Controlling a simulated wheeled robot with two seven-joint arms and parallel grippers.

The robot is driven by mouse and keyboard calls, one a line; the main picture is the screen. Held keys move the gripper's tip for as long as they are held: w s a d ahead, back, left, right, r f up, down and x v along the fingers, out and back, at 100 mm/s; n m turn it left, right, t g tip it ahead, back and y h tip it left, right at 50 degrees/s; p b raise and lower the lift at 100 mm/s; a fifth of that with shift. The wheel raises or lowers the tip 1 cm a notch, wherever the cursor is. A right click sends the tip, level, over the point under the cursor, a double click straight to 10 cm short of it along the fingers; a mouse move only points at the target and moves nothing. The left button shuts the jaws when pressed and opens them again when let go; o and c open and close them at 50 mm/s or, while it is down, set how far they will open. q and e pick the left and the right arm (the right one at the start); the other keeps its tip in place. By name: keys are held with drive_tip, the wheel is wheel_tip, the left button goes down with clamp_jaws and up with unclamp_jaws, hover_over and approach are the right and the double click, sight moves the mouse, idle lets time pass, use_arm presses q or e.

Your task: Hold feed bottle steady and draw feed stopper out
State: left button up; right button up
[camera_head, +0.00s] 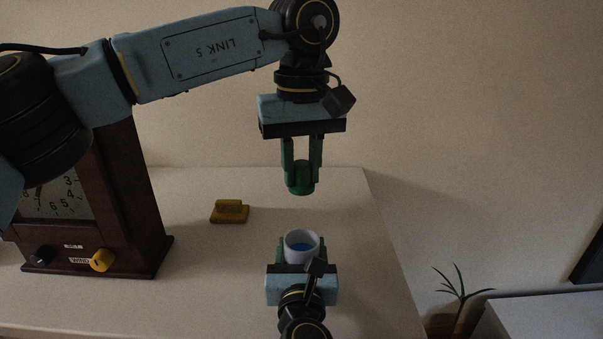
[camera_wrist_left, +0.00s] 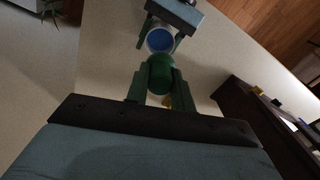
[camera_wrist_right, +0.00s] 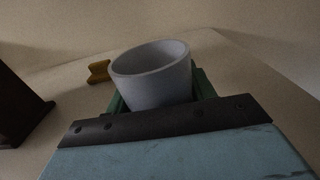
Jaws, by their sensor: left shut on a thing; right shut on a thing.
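The feed bottle (camera_head: 293,251) is a pale grey-white, open-mouthed vessel with blue inside. My right gripper (camera_head: 299,262) is shut around it from the front, and the bottle stands roughly upright. The bottle fills the middle of the right wrist view (camera_wrist_right: 153,88), its rim open. The feed stopper (camera_head: 300,187) is a green cylinder. My left gripper (camera_head: 301,172) is shut on it, pointing down. The stopper is apart from the bottle, above its mouth in the head view. The left wrist view shows the stopper (camera_wrist_left: 159,75) in the fingers with the bottle (camera_wrist_left: 160,40) beyond.
A dark wooden clock case (camera_head: 130,200) with knobs stands on the left of the pale table (camera_head: 210,285). A small yellow block (camera_head: 229,212) lies between it and the bottle. The table's right edge is close to the bottle; a plant (camera_head: 459,290) is beyond.

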drive_tip(key=o, duration=1.2)
drive_tip(key=shift+s, duration=0.1)
